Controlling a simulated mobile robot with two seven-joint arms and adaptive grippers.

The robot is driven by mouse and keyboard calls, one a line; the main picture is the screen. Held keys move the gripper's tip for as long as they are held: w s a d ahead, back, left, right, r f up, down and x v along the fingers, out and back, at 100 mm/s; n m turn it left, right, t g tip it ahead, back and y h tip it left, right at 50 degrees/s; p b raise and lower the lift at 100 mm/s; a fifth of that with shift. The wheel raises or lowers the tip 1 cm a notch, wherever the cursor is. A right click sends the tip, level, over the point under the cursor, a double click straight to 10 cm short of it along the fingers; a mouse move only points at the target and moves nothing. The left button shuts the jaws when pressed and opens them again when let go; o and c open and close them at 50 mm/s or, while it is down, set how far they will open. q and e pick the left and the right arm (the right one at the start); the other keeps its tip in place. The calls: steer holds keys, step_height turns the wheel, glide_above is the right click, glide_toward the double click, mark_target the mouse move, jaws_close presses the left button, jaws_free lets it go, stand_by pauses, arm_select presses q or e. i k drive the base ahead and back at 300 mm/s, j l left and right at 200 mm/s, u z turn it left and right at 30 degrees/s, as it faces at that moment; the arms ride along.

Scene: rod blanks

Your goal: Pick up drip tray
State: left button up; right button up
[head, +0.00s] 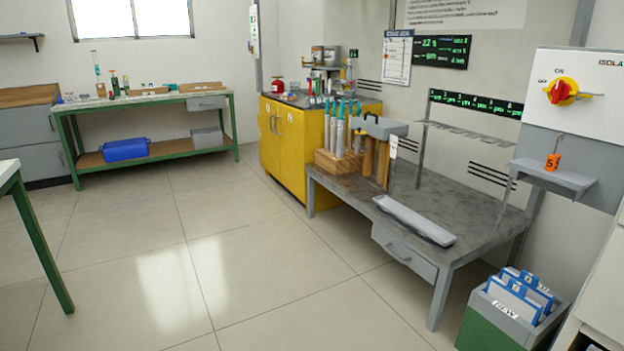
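A long, shallow, light grey tray (414,220), which looks like the drip tray, lies on the grey workbench (450,213) in the head view. It lies along the bench's front edge and appears empty. Nothing stands on it. Neither of my grippers shows in this view.
A wooden block with several upright tools (340,163) stands on the bench's far left part. A grey rack rail (470,131) stands at its back. A bin of folders (515,309) is on the floor at right. The tiled floor (180,250) in front is clear.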

mark_target(441, 236)
steer(key=i+z, duration=0.1)
steer(key=i, duration=0.45)
steer(key=i+j, duration=0.15)
steer(key=i, duration=0.35)
steer(key=i+j+z, duration=0.15)
steer(key=i, duration=0.4)
